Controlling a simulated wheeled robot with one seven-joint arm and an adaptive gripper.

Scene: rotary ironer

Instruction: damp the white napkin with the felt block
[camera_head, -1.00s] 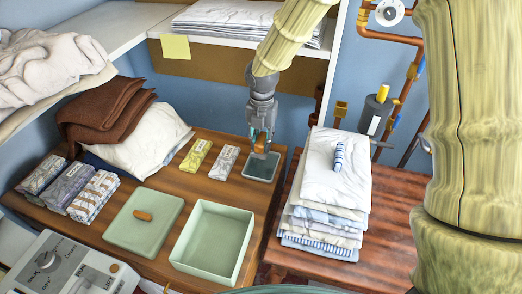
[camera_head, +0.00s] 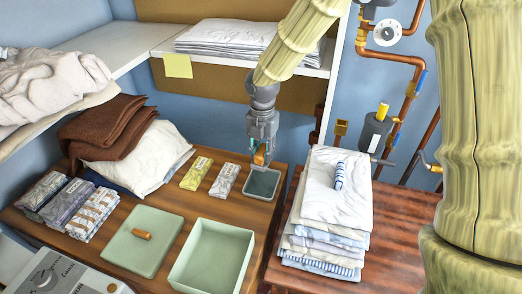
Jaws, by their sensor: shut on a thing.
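My gripper (camera_head: 261,158) is above the far edge of the wooden table, shut on a small orange-brown thing that looks like the felt block (camera_head: 259,159); the fingers hide much of it. Right below it is a shallow dark green tray (camera_head: 262,184); I cannot tell whether the block touches it. Several napkins are in view, and I cannot tell which is the white one: a folded white cloth (camera_head: 335,198) tops the stack at the right, a white patterned folded bundle (camera_head: 225,181) lies left of the tray, and white sheets (camera_head: 232,34) lie on the shelf.
A pale green open box (camera_head: 213,257) and its lid with a brown handle (camera_head: 140,241) stand at the front. Brown cloths (camera_head: 105,130) and folded bundles lie left. A blue-striped roll (camera_head: 339,176) lies on the right stack. Copper pipes (camera_head: 408,95) run along the wall.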

